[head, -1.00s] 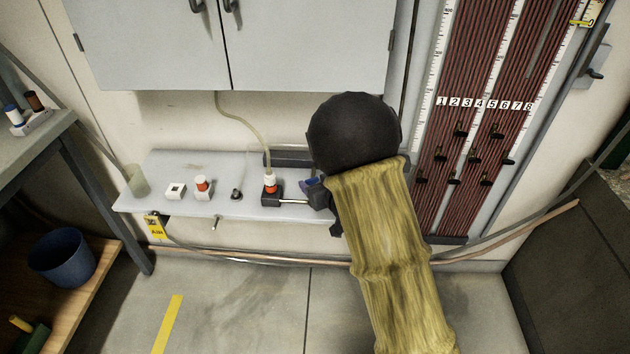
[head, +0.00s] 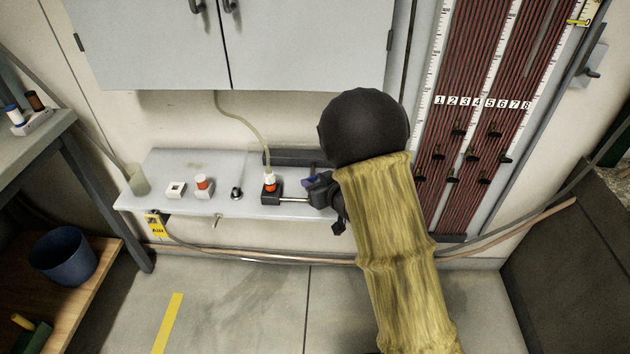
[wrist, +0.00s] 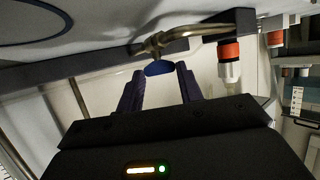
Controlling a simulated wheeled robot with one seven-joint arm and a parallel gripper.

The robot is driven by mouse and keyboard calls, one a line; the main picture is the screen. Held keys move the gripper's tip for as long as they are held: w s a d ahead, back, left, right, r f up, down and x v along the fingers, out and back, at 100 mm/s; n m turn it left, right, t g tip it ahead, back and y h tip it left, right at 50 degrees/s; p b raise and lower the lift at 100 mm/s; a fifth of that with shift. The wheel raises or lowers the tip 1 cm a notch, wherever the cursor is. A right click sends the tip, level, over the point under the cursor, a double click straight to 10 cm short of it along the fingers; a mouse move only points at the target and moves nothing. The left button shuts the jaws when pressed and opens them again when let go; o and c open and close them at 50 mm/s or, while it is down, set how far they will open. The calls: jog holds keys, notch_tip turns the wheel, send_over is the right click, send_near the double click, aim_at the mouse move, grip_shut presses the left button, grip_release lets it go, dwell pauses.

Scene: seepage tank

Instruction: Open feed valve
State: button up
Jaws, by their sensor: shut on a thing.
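The feed valve is a metal fitting with a blue handle (wrist: 158,68) on a bent metal pipe (wrist: 205,29) in the wrist view. A little blue also shows beside my gripper in the head view (head: 310,181). My gripper (wrist: 160,77) has its two dark fingers on either side of the blue handle and is shut on it. In the head view my gripper (head: 326,190) is at the right end of the pipe (head: 293,200), partly hidden by my arm. How far the handle is turned cannot be told.
A clear tube with a red-collared connector (head: 269,185) stands on a black block left of my gripper. The grey shelf (head: 152,198) holds small switches. A grey cabinet (head: 240,50) hangs above, and the manometer board (head: 448,130) stands close on the right.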

jog(key=n+g+y+p, duration=0.1)
jog(key=n+y+p, duration=0.1)
jog(key=n+g+p, duration=0.1)
jog(key=shift+w+d+r+g+y, duration=0.25)
jog(key=shift+d+g+y, duration=0.05)
jog(key=shift+d+y, duration=0.1)
jog(key=n+g+y+p, duration=0.1)
jog(key=p, duration=0.1)
jog(key=n+g+y+p, duration=0.1)
jog(key=n+g+p, duration=0.1)
jog(key=p, duration=0.1)
jog(key=shift+w+d+n, duration=0.15)
jog(key=shift+w+n, duration=0.15)
jog(key=shift+w, duration=0.05)
jog(key=n+g+p, duration=0.1)
jog(key=n+g+y+p, duration=0.1)
jog(key=g, duration=0.1)
jog(key=shift+w+f+n+p, duration=0.1)
jog(key=shift+w+n+p, duration=0.2)
jog(key=shift+p, duration=0.1)
jog(key=shift+w+f+n+g+p, duration=0.15)
jog(key=shift+n+g+p, duration=0.1)
jog(key=shift+n+g, duration=0.65)
jog(key=shift+w+f+n+g+p, duration=0.15)
jog(key=shift+n+g+p, duration=0.1)
jog(key=shift+n+g, duration=0.65)
jog(key=shift+r+g, duration=0.1)
jog(key=shift+g, duration=0.2)
jog(key=shift+d, duration=0.1)
jog(key=o, duration=1)
